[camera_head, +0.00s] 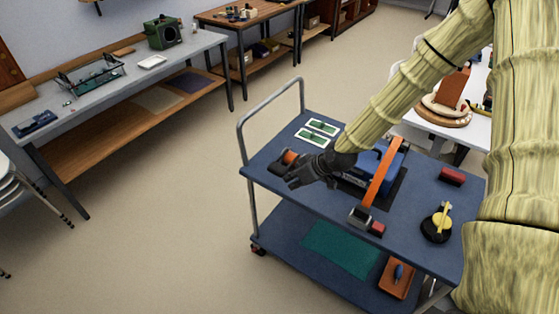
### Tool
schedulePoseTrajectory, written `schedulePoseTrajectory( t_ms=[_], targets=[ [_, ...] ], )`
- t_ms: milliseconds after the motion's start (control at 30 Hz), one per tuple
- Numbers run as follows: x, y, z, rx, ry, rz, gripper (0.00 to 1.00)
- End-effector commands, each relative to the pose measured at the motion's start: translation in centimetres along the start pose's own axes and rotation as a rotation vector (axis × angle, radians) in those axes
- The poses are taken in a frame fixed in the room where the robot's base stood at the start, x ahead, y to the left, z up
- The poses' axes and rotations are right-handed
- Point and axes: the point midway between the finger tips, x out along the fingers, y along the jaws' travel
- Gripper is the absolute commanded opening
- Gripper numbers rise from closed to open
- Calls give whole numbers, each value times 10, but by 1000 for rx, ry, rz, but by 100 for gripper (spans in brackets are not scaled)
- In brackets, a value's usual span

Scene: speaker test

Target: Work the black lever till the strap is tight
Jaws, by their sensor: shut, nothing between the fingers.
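An orange strap (384,172) runs over a blue box (362,170) on a blue cart. At the strap's front end sits a small grey and dark buckle (361,214), with a red piece (377,229) beside it. I cannot make out a separate black lever on the buckle. My gripper (293,182) is shut and empty. It is over the cart's left part, left of the box and up-left of the buckle, apart from both. My forearm and gripper hide part of the box's left side. How taut the strap is cannot be told.
The cart top (408,215) also holds an orange and dark roll (289,157) close by my gripper, green cards (313,137), a red block (452,176) and a black and yellow device (437,222). A metal handle (243,150) rises at the left. Floor left of the cart is clear.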

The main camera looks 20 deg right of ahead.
Motion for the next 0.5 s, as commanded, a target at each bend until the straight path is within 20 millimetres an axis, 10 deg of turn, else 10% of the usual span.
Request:
schedulePoseTrajectory(
  t_ms=[200,500],
  targets=[
    [-41,40,-68,-138,112,17,0],
    [-58,53,-89,-193,144,28,0]
  ],
)
